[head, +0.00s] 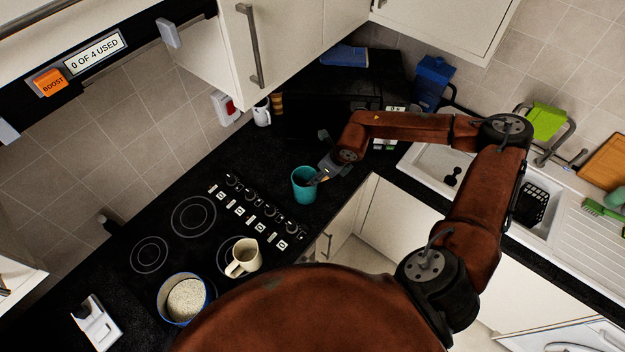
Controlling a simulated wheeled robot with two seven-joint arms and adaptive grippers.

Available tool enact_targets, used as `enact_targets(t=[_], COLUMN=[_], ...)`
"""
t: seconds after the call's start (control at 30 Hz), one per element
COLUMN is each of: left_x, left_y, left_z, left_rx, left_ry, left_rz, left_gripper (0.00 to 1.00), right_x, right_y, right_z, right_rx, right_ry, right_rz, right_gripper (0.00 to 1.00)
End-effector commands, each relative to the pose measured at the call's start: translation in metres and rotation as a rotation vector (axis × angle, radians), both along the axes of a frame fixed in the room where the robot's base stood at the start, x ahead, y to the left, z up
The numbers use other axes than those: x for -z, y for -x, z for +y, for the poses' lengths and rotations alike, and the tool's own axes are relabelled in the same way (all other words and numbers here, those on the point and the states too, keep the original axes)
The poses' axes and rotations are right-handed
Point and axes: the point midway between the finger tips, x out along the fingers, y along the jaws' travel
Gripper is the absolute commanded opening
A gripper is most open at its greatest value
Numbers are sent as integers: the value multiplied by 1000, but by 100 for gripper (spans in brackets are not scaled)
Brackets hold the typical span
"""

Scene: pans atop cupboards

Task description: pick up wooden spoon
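No wooden spoon is clearly visible elsewhere. My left gripper is not in view.
A black microwave (312,118) is behind my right arm. The sink (440,175) lies to the right. A wall cupboard (290,40) hangs above.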

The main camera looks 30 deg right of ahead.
Motion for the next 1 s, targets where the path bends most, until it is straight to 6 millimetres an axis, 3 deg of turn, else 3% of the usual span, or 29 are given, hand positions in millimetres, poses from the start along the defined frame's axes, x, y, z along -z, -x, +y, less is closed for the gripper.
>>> enact_targets(t=[0.03,0.2,0.47,1.0], left_x=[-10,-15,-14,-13], left_y=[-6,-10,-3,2], left_z=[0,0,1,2], left_rx=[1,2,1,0], left_ry=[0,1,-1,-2], left_rz=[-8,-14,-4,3], left_gripper=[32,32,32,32], right_x=[3,22,27,26], right_y=[-3,-10,-11,-11], right_z=[2,5,5,5], right_rx=[-1,-2,-1,-1], right_ry=[-2,-2,-1,-1], right_rz=[2,0,-1,-1], right_gripper=[39,39,39,3])
